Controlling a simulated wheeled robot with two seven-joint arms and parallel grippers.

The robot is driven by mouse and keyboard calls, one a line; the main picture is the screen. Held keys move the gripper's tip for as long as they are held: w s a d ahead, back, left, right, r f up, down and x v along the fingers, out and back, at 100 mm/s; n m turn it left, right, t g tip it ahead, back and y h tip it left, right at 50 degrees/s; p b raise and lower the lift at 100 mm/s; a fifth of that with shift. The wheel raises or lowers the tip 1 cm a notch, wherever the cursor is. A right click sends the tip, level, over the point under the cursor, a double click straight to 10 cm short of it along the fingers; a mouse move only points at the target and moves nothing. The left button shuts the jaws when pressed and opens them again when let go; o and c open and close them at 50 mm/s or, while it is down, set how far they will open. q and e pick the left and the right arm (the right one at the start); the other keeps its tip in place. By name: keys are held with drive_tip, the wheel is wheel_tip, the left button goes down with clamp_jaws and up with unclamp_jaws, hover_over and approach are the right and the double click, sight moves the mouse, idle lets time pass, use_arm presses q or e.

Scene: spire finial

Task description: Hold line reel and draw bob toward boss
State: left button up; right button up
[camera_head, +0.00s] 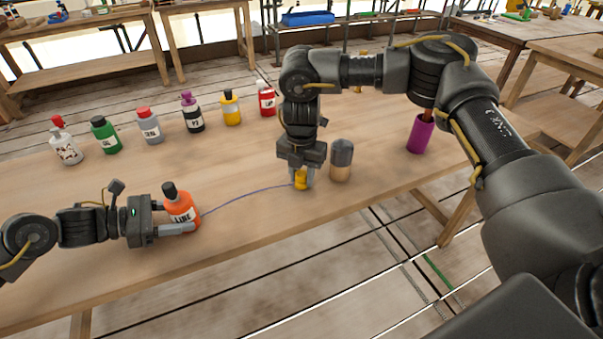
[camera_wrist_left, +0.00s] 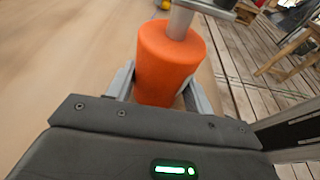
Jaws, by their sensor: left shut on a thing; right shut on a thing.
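The line reel is an orange bottle-shaped body with a dark cap and a label reading "LINE" (camera_head: 182,208), standing on the table at the front left. My left gripper (camera_head: 178,226) is shut around it; in the left wrist view the orange reel (camera_wrist_left: 168,65) sits between both fingers. A thin blue line (camera_head: 245,196) runs from the reel rightward to the yellow bob (camera_head: 301,180). My right gripper (camera_head: 302,174) points down and is shut on the bob, at or just above the tabletop. The boss appears to be the dark-topped wooden cylinder (camera_head: 341,160) just right of the bob, apart from it.
Several bottles stand in a row at the back, including a grey one (camera_head: 150,127) and a red one (camera_head: 267,103). A purple cup (camera_head: 420,134) stands at the right. The table (camera_head: 255,235) is clear between reel and bob, its front edge close by.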

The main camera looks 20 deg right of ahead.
sight(302, 172)
drive_tip(key=shift+f, duration=0.1)
drive_tip(key=o, duration=1)
drive_tip(key=shift+o, duration=0.2)
wheel_tip(302, 172, up, 12)
use_arm(q)
drive_tip(key=o, duration=0.8)
drive_tip(key=shift+o, duration=0.2)
